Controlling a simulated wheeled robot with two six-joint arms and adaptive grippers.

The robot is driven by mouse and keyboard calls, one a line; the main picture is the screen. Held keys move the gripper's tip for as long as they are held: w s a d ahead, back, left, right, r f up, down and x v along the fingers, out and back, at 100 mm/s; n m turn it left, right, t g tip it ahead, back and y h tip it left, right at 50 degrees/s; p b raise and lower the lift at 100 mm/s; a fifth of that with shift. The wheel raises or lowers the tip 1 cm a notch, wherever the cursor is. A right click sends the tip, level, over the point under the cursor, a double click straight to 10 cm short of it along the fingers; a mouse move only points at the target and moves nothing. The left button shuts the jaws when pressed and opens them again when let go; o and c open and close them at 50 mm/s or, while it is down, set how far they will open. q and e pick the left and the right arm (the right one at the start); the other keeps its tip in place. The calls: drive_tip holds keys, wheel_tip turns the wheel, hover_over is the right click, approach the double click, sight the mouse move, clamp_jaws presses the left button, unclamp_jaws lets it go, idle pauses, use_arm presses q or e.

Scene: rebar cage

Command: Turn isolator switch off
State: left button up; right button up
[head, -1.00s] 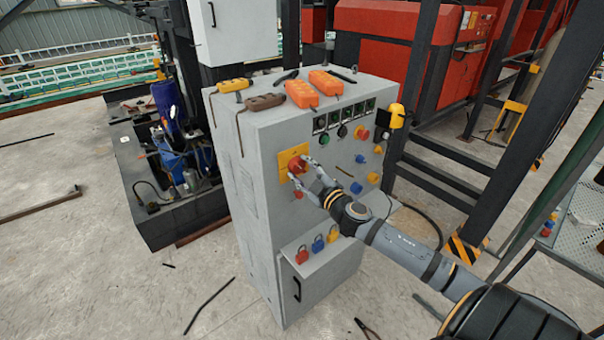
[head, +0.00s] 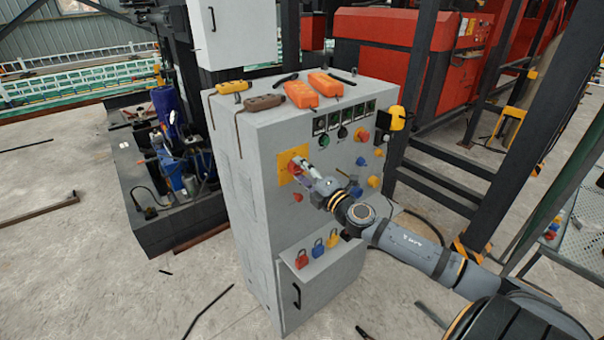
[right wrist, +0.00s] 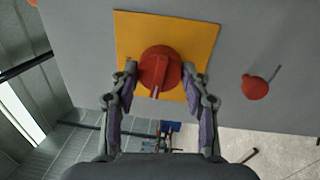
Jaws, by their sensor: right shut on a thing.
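The isolator switch is a red round knob with a raised grip bar on a yellow square plate (head: 283,178), on the front of a grey cabinet (head: 262,225). In the right wrist view the red knob (right wrist: 160,68) sits in the middle of the yellow plate (right wrist: 202,38). My right gripper (head: 300,168) is at the knob, and its two fingers close on the knob from both sides in the right wrist view (right wrist: 160,75). The fingers partly hide the knob in the head view. My left gripper is not in view.
Other buttons and knobs fill the panel, including a red one (right wrist: 255,87) near the switch. Red, blue and yellow padlocks (head: 318,248) hang on a lower ledge. Orange pendants (head: 300,94) lie on the cabinet top. A dark steel frame (head: 425,75) stands to the right.

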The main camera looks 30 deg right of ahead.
drive_tip(key=shift+f+n, duration=0.1)
drive_tip(key=shift+n, duration=0.5)
drive_tip(key=o, duration=1.1)
drive_tip(key=shift+o, duration=0.3)
